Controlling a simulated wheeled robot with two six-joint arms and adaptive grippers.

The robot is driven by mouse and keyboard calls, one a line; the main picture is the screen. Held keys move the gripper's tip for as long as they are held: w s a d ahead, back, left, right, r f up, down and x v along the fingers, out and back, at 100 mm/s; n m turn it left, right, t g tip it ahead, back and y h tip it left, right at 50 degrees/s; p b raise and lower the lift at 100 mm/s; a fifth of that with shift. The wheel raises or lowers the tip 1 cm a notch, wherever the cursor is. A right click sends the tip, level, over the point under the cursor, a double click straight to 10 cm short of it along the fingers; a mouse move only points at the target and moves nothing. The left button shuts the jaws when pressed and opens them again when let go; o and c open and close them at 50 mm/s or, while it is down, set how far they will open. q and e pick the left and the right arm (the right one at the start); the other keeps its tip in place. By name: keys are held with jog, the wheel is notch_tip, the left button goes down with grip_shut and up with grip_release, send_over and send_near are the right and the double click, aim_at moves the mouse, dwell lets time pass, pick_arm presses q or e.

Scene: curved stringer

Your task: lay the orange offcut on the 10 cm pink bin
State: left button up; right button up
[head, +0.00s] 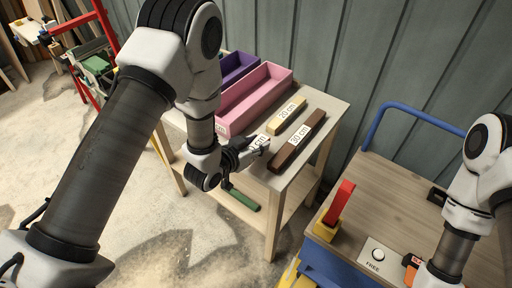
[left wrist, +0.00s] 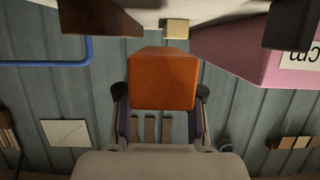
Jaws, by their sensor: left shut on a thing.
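My left gripper (head: 248,151) is at the front edge of the light wooden table, in front of the pink bin. In the left wrist view it is shut on the orange offcut (left wrist: 161,82), held between its two fingers. The offcut is hidden in the head view. The pink bin (head: 256,98) is a long open box on the table. My right gripper is out of view.
A purple bin (head: 236,68) stands behind the pink one. To its right lie a yellow 20 cm bar (head: 287,114) and a brown 30 cm bar (head: 299,141). A cart (head: 375,210) at right carries a red piece (head: 340,203) in a yellow holder and a "FREE" button (head: 378,255).

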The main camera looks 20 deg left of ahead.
aim_at(256, 147)
pick_arm(q)
jog(key=shift+w+a, duration=0.3)
jog(key=shift+w, duration=0.45)
jog(key=shift+w+f, duration=0.2)
jog(key=shift+f, duration=0.2)
notch_tip(256, 147, down, 3)
jog(key=shift+f, duration=0.1)
jog(key=o, duration=1.2)
jog(key=shift+f, duration=0.1)
